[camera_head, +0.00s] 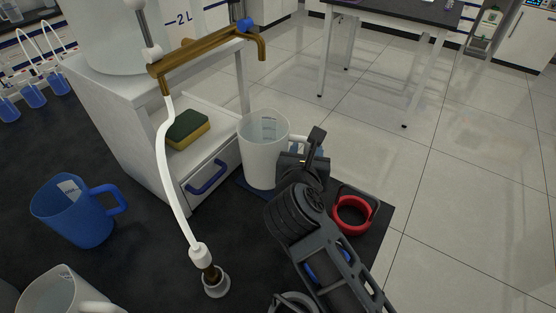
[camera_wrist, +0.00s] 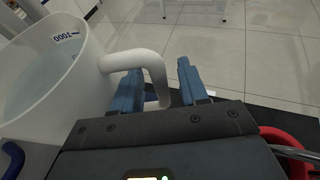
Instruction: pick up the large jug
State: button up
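A white jug (camera_head: 264,150) with volume marks and clear liquid inside stands upright on a blue mat at the counter's right edge. It fills the left of the wrist view (camera_wrist: 45,75), with a "1000" mark on its inner wall. Its white handle (camera_wrist: 158,72) points toward my gripper. My gripper (camera_wrist: 158,78) is open, with one blue-padded finger on each side of the handle's outer part. I see a gap at the right finger; contact at the left finger is unclear. In the head view, my gripper (camera_head: 312,158) partly hides the handle.
A blue jug (camera_head: 80,212) and another white jug (camera_head: 62,292) stand at left. A white hose (camera_head: 168,170) hangs from a brass tap (camera_head: 205,54). A sponge (camera_head: 188,128) lies above a drawer with a blue handle (camera_head: 207,178). A red ring (camera_head: 352,215) lies right of my arm.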

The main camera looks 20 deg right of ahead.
grip_shut()
dwell(1.1)
jog(key=shift+r, duration=0.15)
